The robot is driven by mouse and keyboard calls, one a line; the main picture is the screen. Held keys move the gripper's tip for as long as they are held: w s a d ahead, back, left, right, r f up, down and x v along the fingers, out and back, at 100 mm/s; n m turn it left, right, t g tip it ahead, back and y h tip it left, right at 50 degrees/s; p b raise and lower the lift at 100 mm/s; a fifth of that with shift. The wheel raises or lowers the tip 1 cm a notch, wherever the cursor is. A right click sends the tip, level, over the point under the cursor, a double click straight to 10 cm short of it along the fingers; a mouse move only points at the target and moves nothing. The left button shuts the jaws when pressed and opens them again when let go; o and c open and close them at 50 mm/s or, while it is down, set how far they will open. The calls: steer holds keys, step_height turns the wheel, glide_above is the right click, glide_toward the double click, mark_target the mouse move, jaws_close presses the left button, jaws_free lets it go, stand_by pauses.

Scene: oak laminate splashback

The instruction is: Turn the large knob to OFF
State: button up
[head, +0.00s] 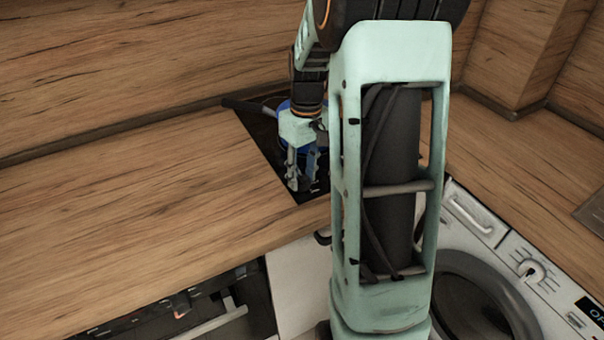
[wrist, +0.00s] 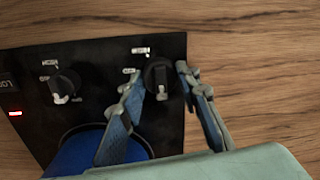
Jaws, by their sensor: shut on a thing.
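The black hob panel (wrist: 95,60) carries two black knobs. The right knob (wrist: 158,76) looks slightly larger; its pale pointer tip faces the bottom of the wrist picture. Small white labels beside it are too blurred to read surely. My gripper (wrist: 157,82) has a finger on each side of this knob and is shut on it. The left knob (wrist: 66,84) stands free. In the head view my gripper (head: 302,184) reaches down at the hob's front end, and the knobs are hidden by the fingers.
A blue pot (wrist: 72,155) stands on the hob close behind my fingers; its dark handle (head: 247,106) sticks out left. A red light (wrist: 15,113) glows on the panel. Wooden counter (head: 130,190) lies clear to the left. A washing machine (head: 490,270) stands at right.

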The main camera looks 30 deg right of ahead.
steer(key=o, duration=1.2)
steer(key=shift+c, duration=0.2)
step_height(320, 180, up, 12)
steer(key=shift+d, duration=0.35)
